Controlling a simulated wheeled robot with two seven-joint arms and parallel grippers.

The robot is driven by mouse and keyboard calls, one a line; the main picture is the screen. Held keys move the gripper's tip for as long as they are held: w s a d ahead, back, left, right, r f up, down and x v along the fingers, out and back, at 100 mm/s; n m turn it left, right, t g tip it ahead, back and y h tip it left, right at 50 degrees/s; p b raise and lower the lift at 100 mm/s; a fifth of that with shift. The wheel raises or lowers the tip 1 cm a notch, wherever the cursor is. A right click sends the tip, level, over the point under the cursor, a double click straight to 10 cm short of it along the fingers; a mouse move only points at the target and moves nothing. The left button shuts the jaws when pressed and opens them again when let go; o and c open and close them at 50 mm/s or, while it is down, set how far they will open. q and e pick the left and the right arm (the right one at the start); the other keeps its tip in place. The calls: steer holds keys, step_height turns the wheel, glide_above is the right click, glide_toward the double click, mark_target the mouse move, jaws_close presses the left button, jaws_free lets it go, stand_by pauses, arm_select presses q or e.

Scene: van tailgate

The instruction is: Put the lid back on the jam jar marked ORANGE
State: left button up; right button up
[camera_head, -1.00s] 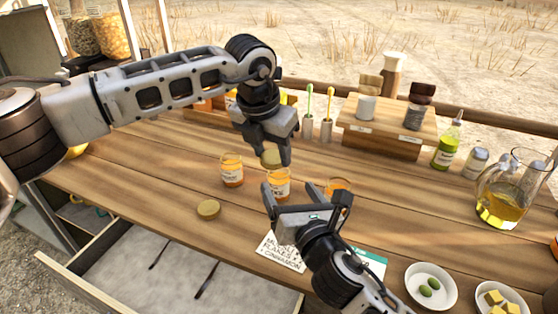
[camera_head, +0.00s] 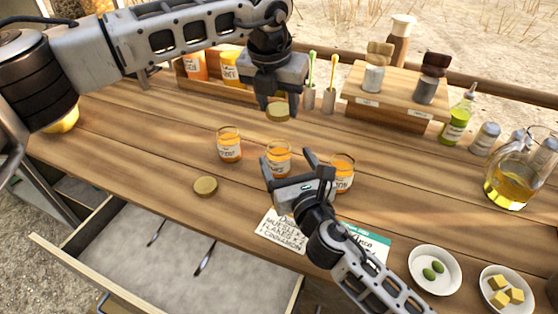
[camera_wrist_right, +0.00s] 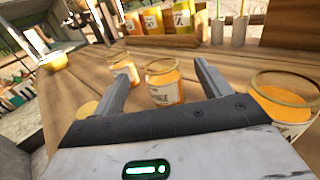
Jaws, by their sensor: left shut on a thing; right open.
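Three open jars of orange jam stand in a row: the left jar (camera_head: 229,147), the middle jar (camera_head: 278,163) and the right jar (camera_head: 341,168). Their labels are too small or blurred to read surely. My left gripper (camera_head: 278,103) is shut on a gold lid (camera_head: 278,113), held behind and above the middle jar, apart from it. Another gold lid (camera_head: 205,186) lies on the table at the left front. My right gripper (camera_head: 287,160) is open at the middle jar. In the right wrist view, that jar (camera_wrist_right: 164,88) shows between the fingers, with gaps on both sides.
A glass jug (camera_head: 508,186), bottles and two bowls (camera_head: 434,285) stand right. A drawer (camera_head: 150,270) is open in front.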

mark_target(276, 146)
step_height(276, 146, down, 3)
steer(key=shift+f, duration=0.1)
steer(key=x, duration=0.7)
steer(key=shift+w+a+r, duration=0.15)
steer(key=shift+w+r, duration=0.1)
steer(key=c, duration=1.5)
arm_select(q)
steer(key=shift+f, duration=2.5)
arm_select(e)
steer(key=shift+o, duration=0.2)
